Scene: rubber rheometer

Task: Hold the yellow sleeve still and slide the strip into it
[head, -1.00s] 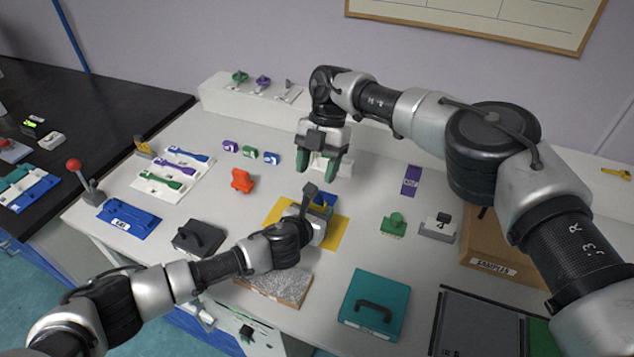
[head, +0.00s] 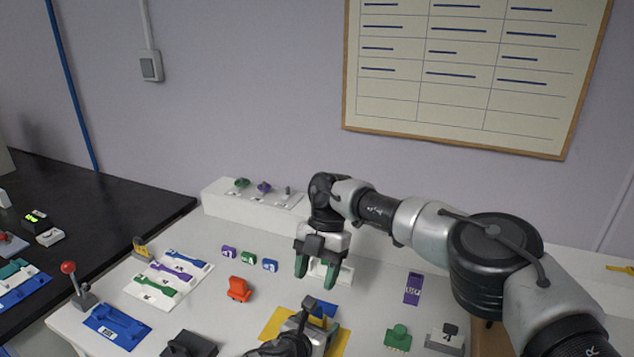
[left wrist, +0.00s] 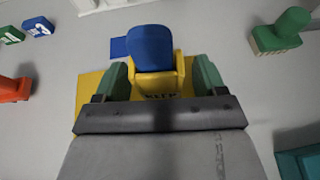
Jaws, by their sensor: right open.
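The yellow sleeve (left wrist: 157,82) stands on a yellow mat (left wrist: 90,88) in the left wrist view. My left gripper (left wrist: 160,78) has its green fingers close against both sides of the sleeve and appears shut on it. A rounded blue piece (left wrist: 151,46) rises at the sleeve's far end; I cannot tell whether it is the strip or how deep it sits. A flat blue piece (left wrist: 118,47) shows behind it. In the head view my left gripper (head: 312,335) hides most of the sleeve.
An orange piece (head: 239,289) lies left of the mat, a green piece (head: 398,338) right of it. Small purple, green and blue blocks (head: 249,257) stand behind. A purple card (head: 413,289) lies at right. A white stand (head: 245,208) is at the back.

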